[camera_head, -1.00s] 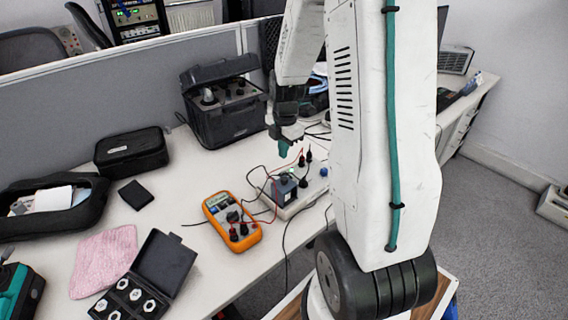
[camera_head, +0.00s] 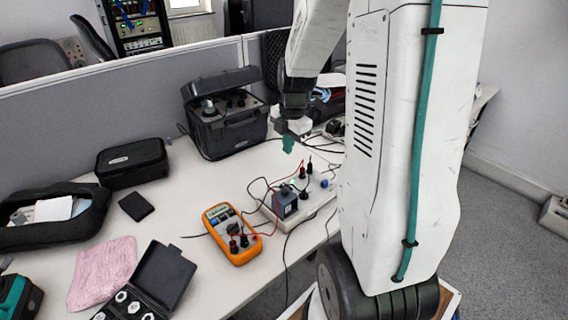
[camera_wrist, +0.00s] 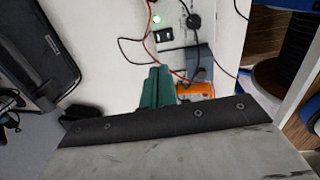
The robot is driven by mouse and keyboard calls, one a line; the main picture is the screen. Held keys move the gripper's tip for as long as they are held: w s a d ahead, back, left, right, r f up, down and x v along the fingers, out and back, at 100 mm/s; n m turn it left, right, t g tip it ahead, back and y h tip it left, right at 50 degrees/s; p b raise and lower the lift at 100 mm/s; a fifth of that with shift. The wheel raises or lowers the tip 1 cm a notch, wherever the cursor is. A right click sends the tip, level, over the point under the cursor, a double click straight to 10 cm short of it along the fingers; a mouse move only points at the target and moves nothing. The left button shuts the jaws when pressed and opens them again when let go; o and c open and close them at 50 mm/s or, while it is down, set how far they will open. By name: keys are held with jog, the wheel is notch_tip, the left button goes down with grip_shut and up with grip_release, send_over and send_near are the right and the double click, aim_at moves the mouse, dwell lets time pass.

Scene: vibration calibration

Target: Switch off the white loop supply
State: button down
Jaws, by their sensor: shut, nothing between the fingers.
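The white loop supply (camera_head: 312,208) is a low white box on the bench in the head view, with a dark blue-grey block (camera_head: 285,197), red and black leads, and a blue knob (camera_head: 324,183) on or beside it. In the wrist view its white top (camera_wrist: 178,36) shows a glowing green light (camera_wrist: 155,18), a small black rocker switch (camera_wrist: 163,34) and a round black plug or knob (camera_wrist: 194,20). My gripper (camera_head: 288,145) has teal fingers, shut and empty, held above and behind the supply, apart from it. The fingers also show in the wrist view (camera_wrist: 158,78).
An orange multimeter (camera_head: 231,233) lies left of the supply, joined by leads. An open black case (camera_head: 228,130) stands behind. A black pouch (camera_head: 132,162), pink cloth (camera_head: 103,272) and box of weights (camera_head: 160,275) lie left. Loose cables cross the bench.

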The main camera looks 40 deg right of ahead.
aim_at(283, 185)
jog(key=shift+f, duration=0.1)
jog(key=f, duration=0.4)
jog(key=w+f, duration=0.1)
jog(key=f, duration=0.8)
jog(key=shift+w+f, duration=0.4)
jog(key=shift+d, duration=0.1)
